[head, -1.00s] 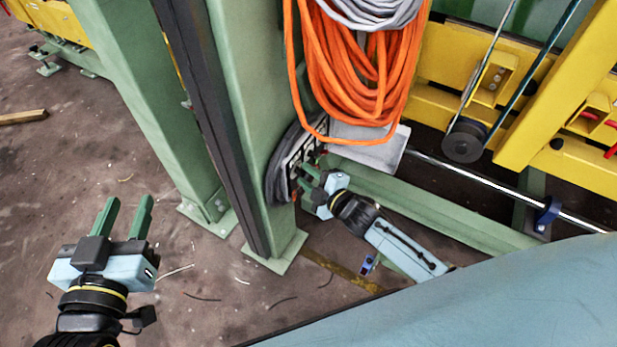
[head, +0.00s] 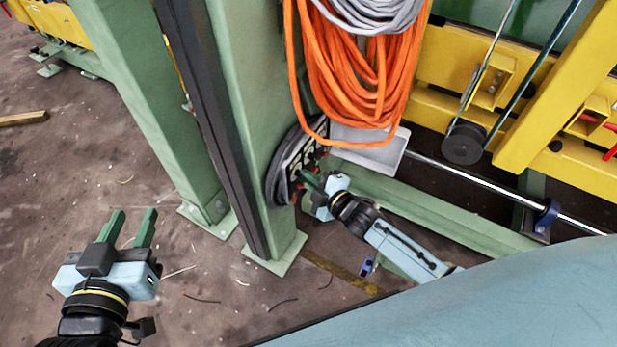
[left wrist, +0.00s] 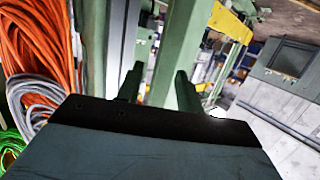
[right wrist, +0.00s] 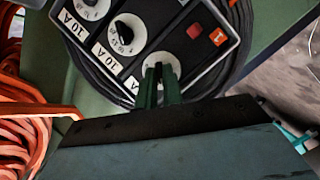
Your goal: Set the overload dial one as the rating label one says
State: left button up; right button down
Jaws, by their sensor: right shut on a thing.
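A dark control panel (right wrist: 185,30) with round white dials and black knobs is in the right wrist view. My right gripper (right wrist: 160,72) is shut on the knob of the nearest dial (right wrist: 174,60); the fingers mostly hide its pointer. A middle dial (right wrist: 125,34) and a further dial (right wrist: 94,5), cut by the frame edge, are free. White rating labels (right wrist: 107,57) beside the dials read 10 A; the nearest one (right wrist: 131,85) is partly hidden. I cannot tell which dial is number one. In the head view my right gripper (head: 308,182) reaches the panel. My left gripper (head: 134,220) is open and empty.
The panel sits on a green post (head: 250,120). Orange hose coils (head: 350,75) hang just above it, beside a grey tray (head: 375,150). A red button (right wrist: 194,31) and an orange switch (right wrist: 217,37) are close to the gripped dial. Open floor surrounds my left gripper.

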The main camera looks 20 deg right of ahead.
pick_arm(q)
jog(key=s+a+f+g+y+p, duration=0.2)
jog(key=s+a+f+g+p, duration=0.15)
jog(key=s+f+g, duration=0.35)
jog(key=s+a+f+g+y+p, duration=0.2)
jog(key=s+a+f+g, duration=0.25)
jog(key=f, duration=0.45)
jog(key=w+d+r+t+h+b, duration=0.3)
jog(key=w+d+r+t+b, duration=0.3)
jog(key=w+r+t, duration=0.6)
jog(key=d+r+t+h+b, duration=0.1)
jog(key=r+t, duration=0.2)
jog(key=r, duration=0.3)
jog(key=s+d+r+t+h+b, duration=0.1)
jog(key=d+r+t+h, duration=0.1)
jog(key=r, duration=0.5)
jog(key=shift+s+d+r+t, duration=0.15)
jog(key=shift+d+r+t, duration=0.15)
jog(key=shift+t, duration=0.25)
pick_arm(e)
jog(key=shift+w+d+m+g+y, duration=0.2)
jog(key=shift+m+g+y, duration=1.05)
jog(key=shift+m, duration=1.55)
jog(key=shift+w+d+m+g+y, duration=0.2)
jog(key=shift+m+g+y, duration=1)
jog(key=shift+m, duration=1.6)
jog(key=shift+w+d+m+g+y, duration=0.15)
jog(key=shift+m+g+y, duration=0.7)
jog(key=shift+m+y, duration=1.35)
